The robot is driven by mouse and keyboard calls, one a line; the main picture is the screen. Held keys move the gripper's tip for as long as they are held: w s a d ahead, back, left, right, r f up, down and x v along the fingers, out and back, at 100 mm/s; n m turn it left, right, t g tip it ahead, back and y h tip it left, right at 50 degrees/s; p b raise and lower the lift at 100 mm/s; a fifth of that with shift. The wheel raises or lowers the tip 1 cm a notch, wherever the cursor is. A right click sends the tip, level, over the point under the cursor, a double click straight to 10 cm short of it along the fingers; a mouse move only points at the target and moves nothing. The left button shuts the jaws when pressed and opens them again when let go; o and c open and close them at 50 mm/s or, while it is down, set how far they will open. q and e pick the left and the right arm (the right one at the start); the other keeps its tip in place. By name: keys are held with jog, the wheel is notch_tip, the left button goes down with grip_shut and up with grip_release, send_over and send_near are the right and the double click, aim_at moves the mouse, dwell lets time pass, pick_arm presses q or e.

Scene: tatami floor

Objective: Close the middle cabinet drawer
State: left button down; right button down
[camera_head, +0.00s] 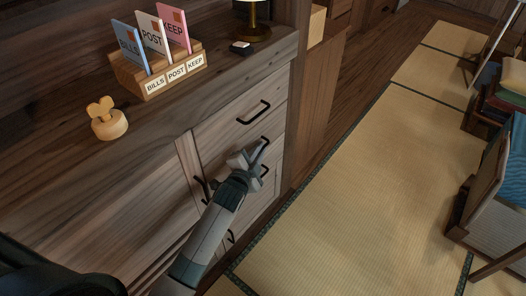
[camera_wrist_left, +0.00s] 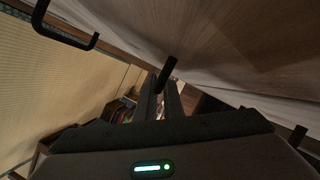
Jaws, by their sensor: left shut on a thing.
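The wooden cabinet (camera_head: 210,106) has a stack of drawers on its right side, each with a black bar handle. The middle drawer (camera_head: 278,130) is below the top drawer, and how far it stands out is hard to tell. My left gripper (camera_head: 257,153) is in front of it, with its fingers shut on the middle drawer's handle. The left wrist view shows the black handle (camera_wrist_left: 168,72) at the fingertips of the left gripper (camera_wrist_left: 165,95). The gripper and arm hide part of the drawer fronts. My right gripper is not in view.
The top drawer handle (camera_head: 253,112) is just above the gripper. A letter rack (camera_head: 160,78), a wooden figure (camera_head: 108,120) and a small black box (camera_head: 241,48) stand on the cabinet top. Tatami floor (camera_head: 370,170) is open to the right, with chairs (camera_head: 490,190) beyond.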

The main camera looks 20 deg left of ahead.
pick_arm(q)
jog(key=shift+a, duration=0.25)
jog(key=c, duration=2.2)
grip_release()
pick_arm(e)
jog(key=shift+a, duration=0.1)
pick_arm(q)
jog(key=shift+r, duration=0.1)
